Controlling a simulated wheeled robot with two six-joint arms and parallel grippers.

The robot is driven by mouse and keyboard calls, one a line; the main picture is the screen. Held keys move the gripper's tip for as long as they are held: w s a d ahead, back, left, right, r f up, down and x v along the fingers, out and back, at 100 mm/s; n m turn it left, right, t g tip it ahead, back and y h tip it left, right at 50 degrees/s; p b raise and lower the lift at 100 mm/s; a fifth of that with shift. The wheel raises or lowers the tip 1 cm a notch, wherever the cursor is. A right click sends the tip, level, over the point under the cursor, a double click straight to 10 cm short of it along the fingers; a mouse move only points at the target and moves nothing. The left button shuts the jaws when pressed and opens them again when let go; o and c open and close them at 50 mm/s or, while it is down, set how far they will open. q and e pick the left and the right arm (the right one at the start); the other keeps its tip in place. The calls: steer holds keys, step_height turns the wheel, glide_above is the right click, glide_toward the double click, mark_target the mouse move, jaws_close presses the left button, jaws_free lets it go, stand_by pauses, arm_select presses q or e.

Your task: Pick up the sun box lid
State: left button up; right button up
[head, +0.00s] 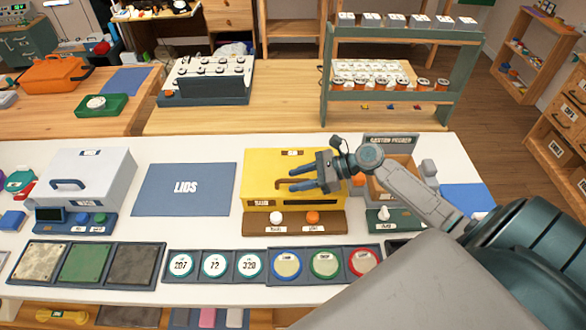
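A yellow box (265,165) with a closed yellow lid stands on the white table right of centre, with a small label I cannot read surely. Its dark handle (281,184) is partly hidden by my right gripper. My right gripper (291,179) reaches in from the right over the lid. Its two blue-tipped fingers are apart, with the handle near them. I cannot tell whether they touch it. My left gripper is not in view.
A white box (92,172) with a handle stands further left. An open-topped orange-brown box (393,181) is close on the right. Dials and panels line the front edge.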

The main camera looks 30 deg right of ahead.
steer(key=shift+w+a+f, duration=0.2)
steer(key=shift+w+a, duration=0.1)
steer(key=shift+a, duration=0.3)
steer(key=shift+a+f, duration=0.1)
steer(key=shift+f, duration=0.05)
steer(key=shift+c, duration=0.9)
jaws_close()
steer(key=shift+w, duration=0.1)
